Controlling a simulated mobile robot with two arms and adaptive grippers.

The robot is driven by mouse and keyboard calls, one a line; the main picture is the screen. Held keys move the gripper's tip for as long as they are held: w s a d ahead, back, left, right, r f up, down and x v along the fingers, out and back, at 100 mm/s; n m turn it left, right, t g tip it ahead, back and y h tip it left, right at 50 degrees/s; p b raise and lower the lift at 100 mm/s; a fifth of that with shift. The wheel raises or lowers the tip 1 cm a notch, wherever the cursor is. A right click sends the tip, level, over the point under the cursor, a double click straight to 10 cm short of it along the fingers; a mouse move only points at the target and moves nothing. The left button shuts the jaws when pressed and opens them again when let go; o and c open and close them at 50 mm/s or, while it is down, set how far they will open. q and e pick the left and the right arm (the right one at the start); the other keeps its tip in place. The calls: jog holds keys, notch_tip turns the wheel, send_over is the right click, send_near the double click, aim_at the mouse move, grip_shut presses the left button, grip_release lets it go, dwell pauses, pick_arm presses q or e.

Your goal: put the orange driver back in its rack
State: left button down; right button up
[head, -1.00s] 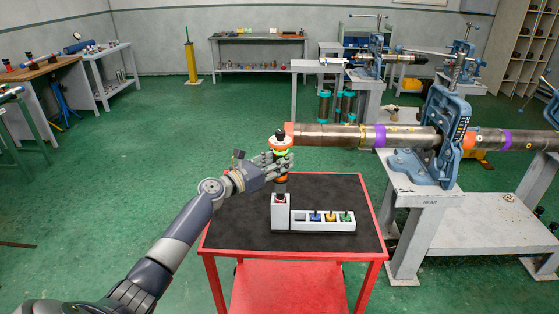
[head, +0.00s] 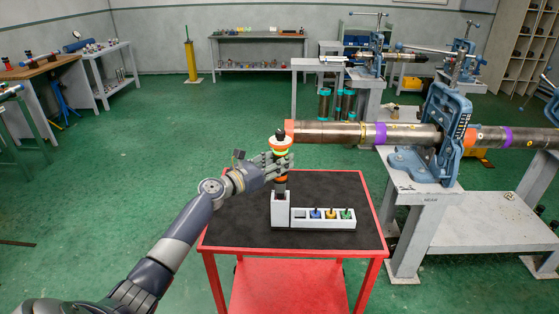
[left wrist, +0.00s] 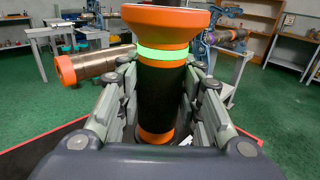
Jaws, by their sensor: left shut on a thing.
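The orange driver (head: 281,144) is upright in my left gripper (head: 279,166). In the left wrist view, its flared orange top, a bright green band, the black body (left wrist: 160,95) and a lower orange band show between the fingers. My left gripper is shut around the driver's body. Below it is the white rack, with a tall block (head: 281,215) at its left end and a low row of slots (head: 323,225). The driver's dark lower end is at the top of the tall block; I cannot tell how far it is inside. My right gripper is out of view.
The rack stands on a red cart with a black top (head: 240,225), mostly bare around it. Small blue (head: 315,214), yellow (head: 330,214) and green (head: 346,214) pieces sit in the low row. A clamped pipe (head: 330,134) extends close behind the driver, from a blue vise (head: 439,140).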

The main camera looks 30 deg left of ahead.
aim_at(279, 180)
pick_arm(q)
jog(key=shift+f+b, duration=2.75)
jog(key=shift+f, duration=0.55)
dwell(2.3)
jog(key=c, duration=1)
grip_release()
jog(key=shift+c, duration=0.2)
jog(key=shift+f, duration=0.1)
jog(key=shift+s+f, duration=0.1)
jog(key=shift+f, duration=0.1)
jog(key=v, duration=1.2)
jog(key=shift+r, duration=0.15)
